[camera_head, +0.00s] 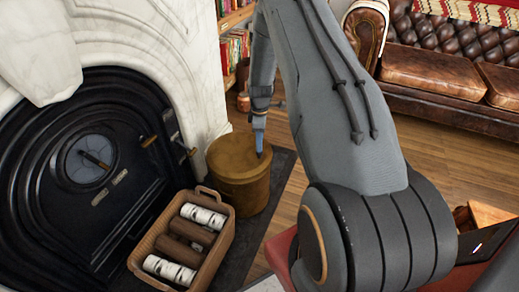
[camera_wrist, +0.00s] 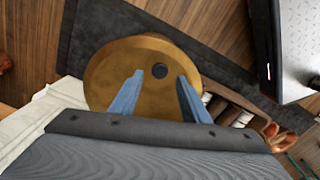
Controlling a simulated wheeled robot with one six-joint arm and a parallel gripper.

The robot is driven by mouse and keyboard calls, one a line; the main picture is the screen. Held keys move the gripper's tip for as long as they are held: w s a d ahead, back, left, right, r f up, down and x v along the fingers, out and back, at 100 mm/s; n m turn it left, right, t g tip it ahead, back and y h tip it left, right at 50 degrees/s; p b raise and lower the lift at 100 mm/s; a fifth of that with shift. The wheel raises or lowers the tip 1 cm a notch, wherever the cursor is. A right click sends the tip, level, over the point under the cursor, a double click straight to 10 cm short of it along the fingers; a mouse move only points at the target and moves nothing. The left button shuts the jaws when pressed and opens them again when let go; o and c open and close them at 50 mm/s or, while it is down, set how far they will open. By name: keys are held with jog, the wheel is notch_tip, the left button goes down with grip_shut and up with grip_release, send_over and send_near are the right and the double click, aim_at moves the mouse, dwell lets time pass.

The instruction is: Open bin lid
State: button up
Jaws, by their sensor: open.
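The bin (camera_head: 237,185) is a round, brass-coloured drum beside the fireplace, with its flat lid (camera_head: 232,154) closed on top. My gripper (camera_head: 259,150) is over the right part of the lid in the head view. I cannot tell whether the fingertips touch the lid.
A wicker basket (camera_head: 222,228) with logs stands in front of the bin. The black fireplace door (camera_head: 60,200) and white marble surround are at left. A dark mat (camera_head: 262,222) lies under the bin. A leather sofa (camera_head: 430,72) stands at the back right; wooden floor lies between.

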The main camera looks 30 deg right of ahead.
jog(key=shift+f, duration=2.3)
grip_shut()
